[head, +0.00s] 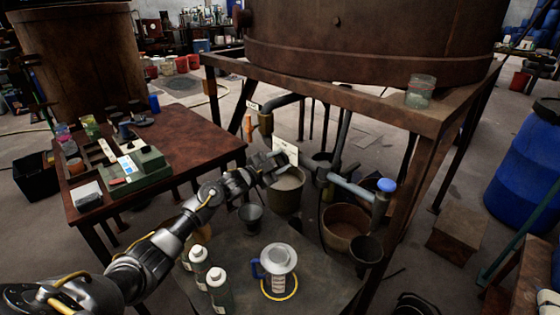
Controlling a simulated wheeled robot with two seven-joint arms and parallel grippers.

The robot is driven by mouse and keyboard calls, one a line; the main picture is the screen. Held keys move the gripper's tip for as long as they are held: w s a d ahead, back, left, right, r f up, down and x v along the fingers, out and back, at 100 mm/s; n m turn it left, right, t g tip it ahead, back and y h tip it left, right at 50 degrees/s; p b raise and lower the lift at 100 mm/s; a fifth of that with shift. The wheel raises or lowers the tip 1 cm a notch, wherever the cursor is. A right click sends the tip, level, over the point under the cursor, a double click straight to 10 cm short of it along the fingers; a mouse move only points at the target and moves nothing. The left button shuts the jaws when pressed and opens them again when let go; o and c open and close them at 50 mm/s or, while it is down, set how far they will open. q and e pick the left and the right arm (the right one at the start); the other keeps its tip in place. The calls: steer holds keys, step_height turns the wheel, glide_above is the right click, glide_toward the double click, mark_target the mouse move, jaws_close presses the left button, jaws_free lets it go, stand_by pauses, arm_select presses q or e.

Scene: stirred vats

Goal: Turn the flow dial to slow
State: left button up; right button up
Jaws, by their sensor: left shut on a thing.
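My left gripper (272,165) reaches in from the left and is shut at a small white plate (286,152) under the vat stand. The plate has dark marks too small to read. The flow dial appears to be in the jaws, right in front of this plate; the gripper hides most of it, and I cannot tell its setting. A grey bucket (286,197) stands below the gripper. To the right, a pale pipe with a blue-topped valve (386,185) sticks out, apart from the gripper. My right gripper is not in view.
A large rusty vat (370,45) sits on a brown stand (330,92). A cluttered wooden table (205,150) stands left. A glass jar (420,92) sits on the stand's edge.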

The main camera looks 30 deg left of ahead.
arm_select(q)
steer(key=shift+f, duration=0.1)
steer(key=o, duration=1)
steer(key=v, duration=1.1)
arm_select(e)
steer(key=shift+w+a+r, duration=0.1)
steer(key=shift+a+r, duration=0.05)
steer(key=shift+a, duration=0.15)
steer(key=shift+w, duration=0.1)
